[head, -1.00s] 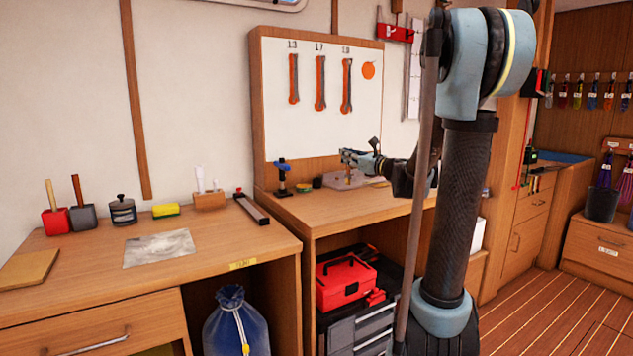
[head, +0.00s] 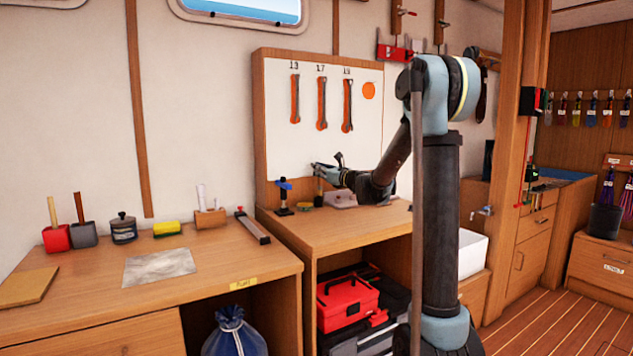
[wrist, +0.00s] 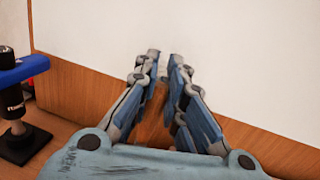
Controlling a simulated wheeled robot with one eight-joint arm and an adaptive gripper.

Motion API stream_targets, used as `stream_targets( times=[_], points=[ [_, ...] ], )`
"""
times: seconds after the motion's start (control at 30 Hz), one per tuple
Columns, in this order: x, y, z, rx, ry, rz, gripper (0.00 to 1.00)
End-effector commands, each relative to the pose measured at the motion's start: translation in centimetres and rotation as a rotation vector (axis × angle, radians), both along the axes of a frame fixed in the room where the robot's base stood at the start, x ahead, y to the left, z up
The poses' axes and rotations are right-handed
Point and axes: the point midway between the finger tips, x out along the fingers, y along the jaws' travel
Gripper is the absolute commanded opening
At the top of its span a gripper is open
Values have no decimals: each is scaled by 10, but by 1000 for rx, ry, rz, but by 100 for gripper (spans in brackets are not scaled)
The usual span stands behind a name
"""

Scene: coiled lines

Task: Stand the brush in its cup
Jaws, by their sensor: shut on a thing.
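My gripper (head: 316,168) is above the right bench, in front of the white tool board. It is shut on a slim brown thing (wrist: 152,118), which shows between the fingers in the wrist view. I take it for the brush; in the head view a small part (head: 319,187) hangs below the fingers, mostly hidden and too small to make out. I cannot pick out the brush's cup for certain. A wooden holder (head: 210,218) with white upright items stands on the left bench.
A blue-topped black stand (head: 284,196) is left of my gripper, also in the wrist view (wrist: 14,100). A greyish tray (head: 342,200) lies behind my forearm.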

Motion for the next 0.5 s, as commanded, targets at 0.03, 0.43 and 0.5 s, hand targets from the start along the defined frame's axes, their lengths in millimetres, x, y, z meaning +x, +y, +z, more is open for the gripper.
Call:
stream_targets(
  times=[0.03,0.43,0.5],
  points=[
    [4,4,0,0,0,1,0],
    [7,7,-35,0,0,-1,0],
    [7,7,-35,0,0,-1,0]
  ],
)
